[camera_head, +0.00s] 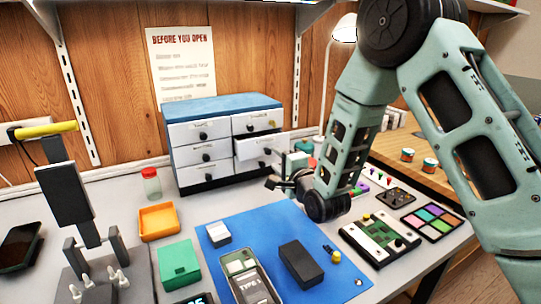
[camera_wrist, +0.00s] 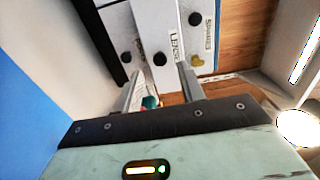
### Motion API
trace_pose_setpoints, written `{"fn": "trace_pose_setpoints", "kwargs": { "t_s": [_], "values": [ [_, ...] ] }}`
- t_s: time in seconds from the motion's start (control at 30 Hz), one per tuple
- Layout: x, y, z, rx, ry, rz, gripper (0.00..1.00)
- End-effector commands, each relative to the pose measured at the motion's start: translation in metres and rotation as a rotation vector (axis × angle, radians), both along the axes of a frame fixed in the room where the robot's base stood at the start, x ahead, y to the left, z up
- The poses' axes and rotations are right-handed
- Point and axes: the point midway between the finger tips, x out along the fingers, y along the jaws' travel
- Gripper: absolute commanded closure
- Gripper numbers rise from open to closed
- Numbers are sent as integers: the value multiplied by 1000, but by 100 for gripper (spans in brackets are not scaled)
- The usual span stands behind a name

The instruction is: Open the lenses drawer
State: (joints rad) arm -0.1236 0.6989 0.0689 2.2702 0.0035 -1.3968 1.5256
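The lenses drawer (camera_head: 256,148) is the middle one in the right column of the grey drawer cabinet (camera_head: 222,107) with a blue top. Its front stands out past its neighbours, so it looks partly open. In the wrist view the label "Lenses" and the black knob (camera_wrist: 160,59) of this drawer show. My gripper (camera_head: 274,183) is in front of and below the drawer in the head view. In the wrist view my gripper (camera_wrist: 160,78) has its two fingers apart and empty, with the knob beyond the tips. I see no contact with the knob.
A blue mat (camera_head: 245,228) with a dark box (camera_head: 301,263) lies in front of the cabinet. An orange tray (camera_head: 159,222) is to the left.

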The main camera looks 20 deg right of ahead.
Motion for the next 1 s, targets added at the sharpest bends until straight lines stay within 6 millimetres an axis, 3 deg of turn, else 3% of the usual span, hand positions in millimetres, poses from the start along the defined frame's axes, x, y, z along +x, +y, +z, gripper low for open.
{"fn": "trace_pose_setpoints", "kwargs": {
  "t_s": [0.1, 0.3, 0.67, 0.83, 1.0],
  "values": [
    [21, 5, 1, 0, -2, 2, 60],
    [42, 7, 0, 1, -1, 0, 60],
    [47, 8, 0, 1, -1, 0, 60],
    [47, 9, 0, 1, -1, 1, 100],
    [46, 8, -1, 1, 0, 0, 100]
  ]
}}
